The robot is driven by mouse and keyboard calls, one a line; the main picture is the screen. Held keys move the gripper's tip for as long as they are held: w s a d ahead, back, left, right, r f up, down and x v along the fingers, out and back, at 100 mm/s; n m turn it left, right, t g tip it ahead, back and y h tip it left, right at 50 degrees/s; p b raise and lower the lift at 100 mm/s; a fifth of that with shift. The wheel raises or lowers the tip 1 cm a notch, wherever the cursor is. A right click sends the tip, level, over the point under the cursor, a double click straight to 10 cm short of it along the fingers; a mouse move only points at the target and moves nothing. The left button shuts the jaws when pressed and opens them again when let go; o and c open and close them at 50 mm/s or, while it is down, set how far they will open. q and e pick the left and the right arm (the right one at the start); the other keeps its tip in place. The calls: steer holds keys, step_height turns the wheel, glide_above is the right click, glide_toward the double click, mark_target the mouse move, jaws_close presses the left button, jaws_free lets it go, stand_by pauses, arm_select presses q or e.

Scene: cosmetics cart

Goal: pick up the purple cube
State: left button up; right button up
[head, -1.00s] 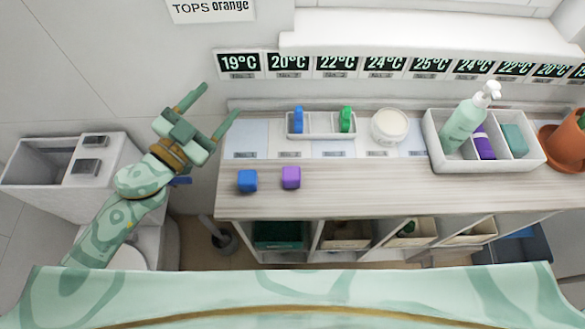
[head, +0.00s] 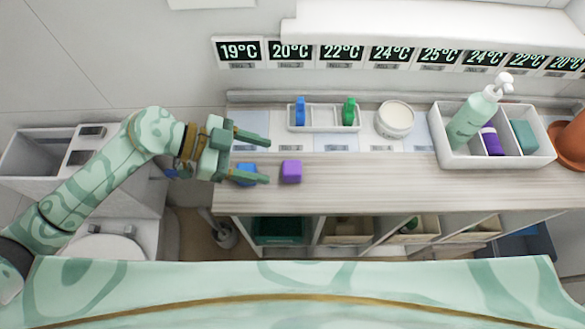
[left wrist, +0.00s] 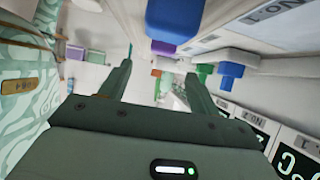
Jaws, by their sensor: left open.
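The purple cube (head: 291,171) sits on the front part of the wooden counter (head: 400,180). It also shows in the left wrist view (left wrist: 163,47), partly behind the blue cube (left wrist: 175,20). My left gripper (head: 269,161) is open and empty, its fingers pointing right toward the purple cube, a little short of it. In the head view its nearer finger passes over the blue cube (head: 246,170) and hides part of it. In the left wrist view the fingertips (left wrist: 160,69) are spread apart with nothing between them. My right gripper is not in view.
A small white tray (head: 323,128) with a blue and a green item stands behind the cubes. A round white jar (head: 395,120) and a white divided box (head: 448,158) with a pump bottle (head: 475,118) are further right. The counter right of the purple cube is clear.

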mark_target(288, 167)
arm_select(q)
steer(key=x, duration=0.3)
steer(key=shift+d+f, duration=0.1)
steer(key=b+x, duration=0.1)
steer(key=x, duration=0.1)
steer(key=b+x, duration=0.1)
steer(key=x, duration=0.2)
steer(key=shift+w+f, duration=0.15)
steer(key=shift+f, duration=0.15)
steer(key=c, duration=1.1)
